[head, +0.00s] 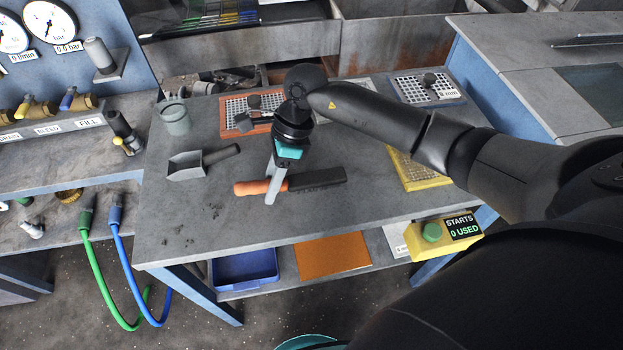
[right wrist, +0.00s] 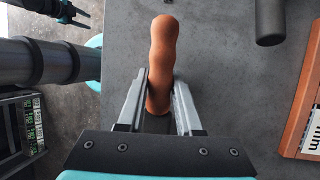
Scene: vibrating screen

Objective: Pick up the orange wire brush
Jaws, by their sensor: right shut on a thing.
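The orange wire brush lies on the grey table (head: 190,225), its orange handle (head: 250,187) pointing left and its dark bristle head (head: 318,178) to the right in the head view. My right gripper (head: 273,190) reaches down from above and is shut on the handle near where it meets the head. In the right wrist view the orange handle (right wrist: 162,60) sticks out between the two fingers; the bristle head is hidden there. I cannot tell whether the brush is clear of the tabletop. My left gripper does not show in the head view.
A grey scoop (head: 190,163) and a grey cup (head: 174,118) stand left of the brush. An orange-framed screen (head: 232,131), a yellow screen (head: 424,180) and a blue-framed screen (head: 428,88) lie around the arm. A yellow starts box (head: 440,238) sits at the front right edge.

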